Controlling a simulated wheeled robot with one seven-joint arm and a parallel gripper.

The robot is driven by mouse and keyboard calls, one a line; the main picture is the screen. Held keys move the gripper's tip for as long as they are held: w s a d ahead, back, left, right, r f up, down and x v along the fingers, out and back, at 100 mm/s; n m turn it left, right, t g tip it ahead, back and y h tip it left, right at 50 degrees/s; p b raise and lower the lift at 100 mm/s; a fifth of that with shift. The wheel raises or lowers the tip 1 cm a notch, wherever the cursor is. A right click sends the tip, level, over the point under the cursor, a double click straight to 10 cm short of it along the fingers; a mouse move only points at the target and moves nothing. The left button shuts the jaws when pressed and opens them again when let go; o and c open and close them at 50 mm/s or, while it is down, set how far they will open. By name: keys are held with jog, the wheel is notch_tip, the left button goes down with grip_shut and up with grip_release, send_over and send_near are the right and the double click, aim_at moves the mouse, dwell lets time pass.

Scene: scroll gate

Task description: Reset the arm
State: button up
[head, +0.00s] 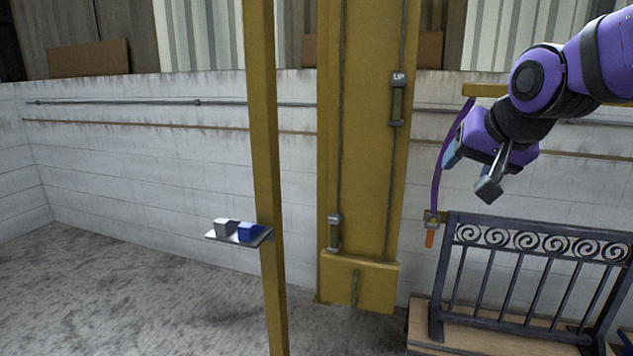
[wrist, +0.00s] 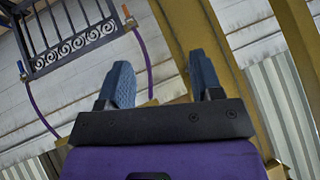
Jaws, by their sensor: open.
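My purple and black arm reaches in from the upper right of the head view. My gripper (head: 470,170) hangs in the air above and left of the scroll gate, in front of the white wall. In the wrist view my gripper (wrist: 163,82) shows two blue-grey fingers spread apart with nothing between them. The dark metal gate (head: 540,260) with a row of scrolls stands at the lower right on a wooden base (head: 440,325). The gate also shows at the upper left of the wrist view (wrist: 65,30).
A thin yellow post (head: 262,130) carries a small shelf with a grey block (head: 221,228) and a blue block (head: 245,232). A wide yellow column (head: 365,150) with pipes stands left of my gripper. A purple strap (head: 437,180) hangs beside the gate. The floor at left is clear.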

jog(key=s+d+f+n+g, duration=0.1)
jog(key=s+d+f, duration=0.1)
jog(key=s, duration=0.7)
jog(key=s+d+f+n+g+h, duration=0.1)
jog(key=s+d, duration=0.3)
jog(key=s, duration=0.6)
jog(key=shift+f+n+g, duration=0.7)
jog(key=shift+f+n, duration=0.05)
jog(key=shift+n, duration=0.05)
jog(key=shift+c, duration=0.2)
